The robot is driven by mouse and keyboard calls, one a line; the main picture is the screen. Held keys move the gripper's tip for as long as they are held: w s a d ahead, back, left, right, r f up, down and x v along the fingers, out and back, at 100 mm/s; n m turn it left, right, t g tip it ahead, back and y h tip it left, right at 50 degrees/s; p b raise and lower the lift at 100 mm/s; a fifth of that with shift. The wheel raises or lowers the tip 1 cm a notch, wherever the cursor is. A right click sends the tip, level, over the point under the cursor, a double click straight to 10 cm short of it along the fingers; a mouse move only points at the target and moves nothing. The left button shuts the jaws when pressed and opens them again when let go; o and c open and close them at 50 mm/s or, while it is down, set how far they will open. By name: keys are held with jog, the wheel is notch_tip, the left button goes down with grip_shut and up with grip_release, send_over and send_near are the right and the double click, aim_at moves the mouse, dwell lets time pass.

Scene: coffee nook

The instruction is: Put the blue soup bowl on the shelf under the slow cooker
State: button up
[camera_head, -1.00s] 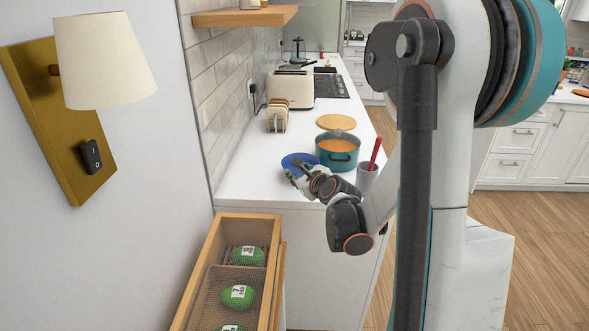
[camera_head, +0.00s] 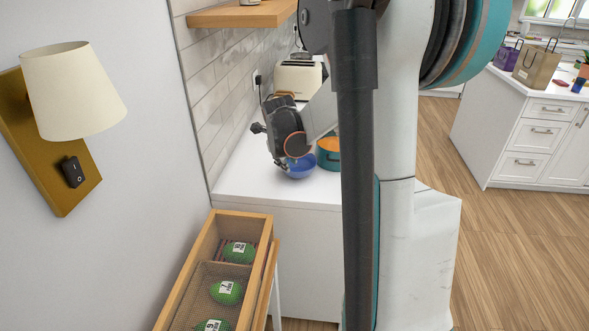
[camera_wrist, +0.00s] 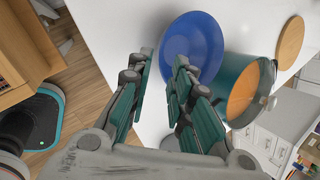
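The blue soup bowl (camera_head: 299,168) sits on the white counter near its front end, left of a teal pot (camera_head: 329,160) with orange contents. In the wrist view the bowl (camera_wrist: 205,45) lies just beyond my fingertips, and the pot (camera_wrist: 246,88) is to its right. My gripper (camera_wrist: 161,66) is open and empty, with the bowl's near-left rim close to the gap between the fingers; I cannot tell whether they touch it. In the head view my wrist is above and behind the bowl, and the fingertips are not clear. I cannot identify a slow cooker or the shelf under it.
A toaster (camera_head: 298,79) stands farther back on the counter (camera_head: 235,184). A wooden wall shelf (camera_head: 243,15) hangs above. A wooden drawer box (camera_head: 262,232) with green items is in front. A round wooden board (camera_wrist: 290,42) lies beyond the pot.

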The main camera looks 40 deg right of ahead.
jog(key=b+x, duration=0.3)
jog(key=x, duration=0.7)
jog(key=shift+w+d, duration=0.1)
jog(key=shift+r, duration=0.15)
jog(key=shift+c, duration=0.2)
grip_shut()
